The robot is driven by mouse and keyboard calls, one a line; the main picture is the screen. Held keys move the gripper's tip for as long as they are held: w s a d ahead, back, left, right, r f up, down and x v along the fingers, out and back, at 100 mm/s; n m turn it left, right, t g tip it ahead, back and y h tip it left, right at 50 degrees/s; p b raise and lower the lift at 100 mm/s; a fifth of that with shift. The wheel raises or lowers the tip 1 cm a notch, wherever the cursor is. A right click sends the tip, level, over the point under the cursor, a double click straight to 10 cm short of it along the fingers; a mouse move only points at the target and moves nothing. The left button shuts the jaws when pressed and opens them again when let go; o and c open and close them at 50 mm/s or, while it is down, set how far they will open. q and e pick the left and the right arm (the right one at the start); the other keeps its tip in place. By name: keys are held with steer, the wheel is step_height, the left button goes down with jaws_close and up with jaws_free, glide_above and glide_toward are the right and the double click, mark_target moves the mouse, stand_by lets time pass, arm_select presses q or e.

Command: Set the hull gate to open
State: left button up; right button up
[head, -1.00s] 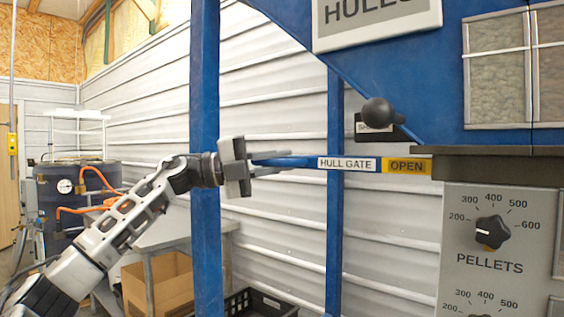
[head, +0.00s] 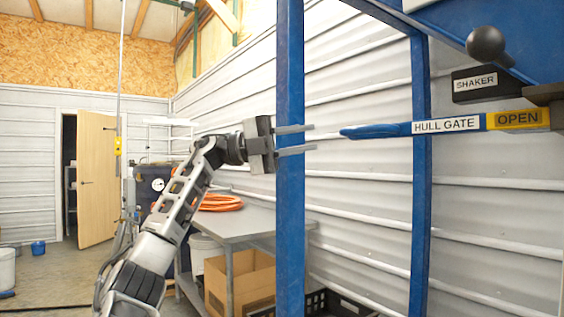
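The hull gate is a flat blue handle (head: 385,130) with a white "HULL GATE" label (head: 446,125) and a yellow "OPEN" section (head: 517,119) showing at its right end, beside a dark block at the right edge. The bar lies nearly level. My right gripper is not in view.
A black-knobbed lever (head: 486,44) and a "SHAKER" label (head: 475,84) sit above the gate. A blue upright post (head: 290,200) stands by my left gripper, and another (head: 420,200) behind the handle. A grey table (head: 250,221) and cardboard box (head: 252,283) are below.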

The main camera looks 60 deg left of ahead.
arm_select(q)
steer(key=v, duration=0.4)
steer(key=shift+r+b, duration=0.1)
steer(key=shift+b, duration=0.25)
